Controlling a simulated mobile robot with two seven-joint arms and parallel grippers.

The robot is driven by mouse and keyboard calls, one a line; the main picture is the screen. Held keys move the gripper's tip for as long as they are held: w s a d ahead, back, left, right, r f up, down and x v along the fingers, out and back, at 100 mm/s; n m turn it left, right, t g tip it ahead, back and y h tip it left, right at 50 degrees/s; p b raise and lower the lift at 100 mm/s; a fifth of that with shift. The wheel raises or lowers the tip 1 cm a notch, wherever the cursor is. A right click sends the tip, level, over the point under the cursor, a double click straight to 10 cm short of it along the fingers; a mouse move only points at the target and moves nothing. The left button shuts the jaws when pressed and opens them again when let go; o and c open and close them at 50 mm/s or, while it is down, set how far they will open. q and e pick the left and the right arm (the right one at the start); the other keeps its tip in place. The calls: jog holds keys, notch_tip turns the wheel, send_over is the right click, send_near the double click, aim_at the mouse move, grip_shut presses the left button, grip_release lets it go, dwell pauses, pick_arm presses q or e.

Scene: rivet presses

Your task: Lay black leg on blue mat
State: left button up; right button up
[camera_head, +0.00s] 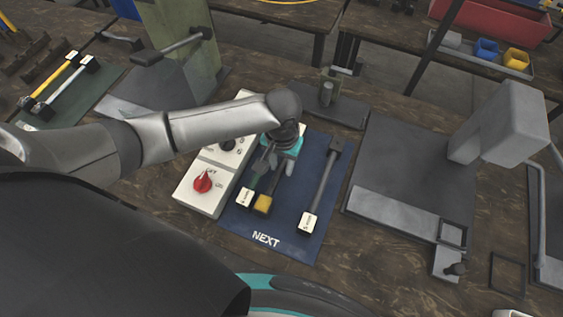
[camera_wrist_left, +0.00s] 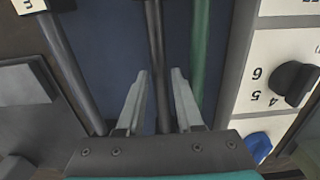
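The blue mat (camera_head: 288,222), marked NEXT, lies on the bench in the head view. The black leg (camera_head: 268,192) with a yellow end block lies on the mat, its far part hidden under my left gripper (camera_head: 271,160). In the left wrist view the black leg (camera_wrist_left: 156,45) runs between the two fingers of my left gripper (camera_wrist_left: 159,78). Gaps show between the fingers and the rod, so the gripper is open around it. My right gripper is not in view.
A green leg (camera_wrist_left: 201,50) lies close right of the black one in the wrist view. A grey leg (camera_head: 325,178) lies on the mat's right side. A control box (camera_head: 201,199) with a red knob borders the mat's left. A grey press (camera_head: 500,130) stands right.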

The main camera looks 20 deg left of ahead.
aim_at(282, 167)
pick_arm(q)
jog(key=shift+o, duration=1.1)
jog(key=shift+r, duration=0.1)
notch_tip(282, 167, up, 12)
jog(key=p, duration=0.3)
